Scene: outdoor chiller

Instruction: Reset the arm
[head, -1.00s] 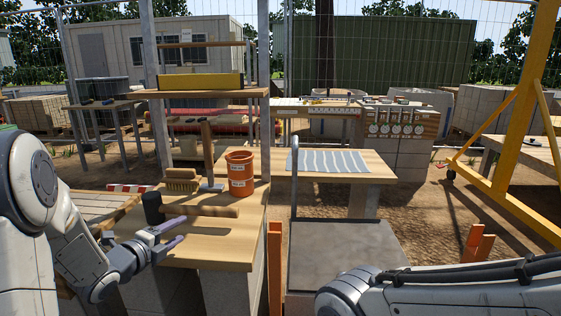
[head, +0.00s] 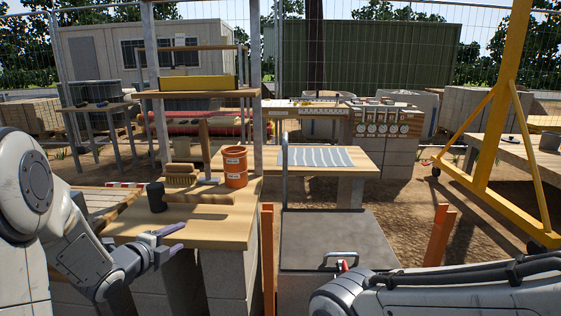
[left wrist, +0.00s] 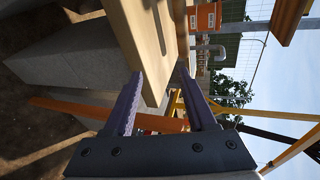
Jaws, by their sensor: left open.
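My left gripper (head: 172,240) is open and empty in the head view, at the front edge of the wooden workbench (head: 215,226). In the left wrist view its two purple fingers (left wrist: 163,100) stand apart with nothing between them, close to the bench top's edge. My right arm (head: 430,290) crosses the lower right of the head view; its gripper is out of frame.
On the bench are a black-headed mallet (head: 157,197), a brush (head: 181,173) and an orange pot (head: 235,168). A grey cart (head: 335,235) stands right of it, with orange posts (head: 438,235) nearby. A table with a striped cloth (head: 315,157) is behind.

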